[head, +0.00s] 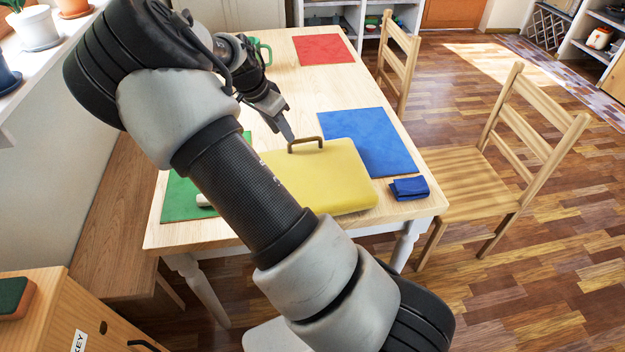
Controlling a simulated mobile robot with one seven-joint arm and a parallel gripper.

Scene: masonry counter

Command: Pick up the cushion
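A flat, thick yellow piece with rounded corners, which looks like the cushion (335,180), lies on the near part of the wooden table (165,236). A brown handle (306,142) stands up from its far part. My gripper (288,134) points down just left of the handle, close to it. I cannot tell whether it touches the handle or whether its fingers are open. My arm hides the left part of the yellow piece.
A blue mat (375,140), a green mat (180,205) and a red mat (323,48) lie on the table. A folded blue cloth (409,188) lies at the right edge. A green mug (262,52) stands farther back. Chairs (500,165) stand right, a bench (125,225) left.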

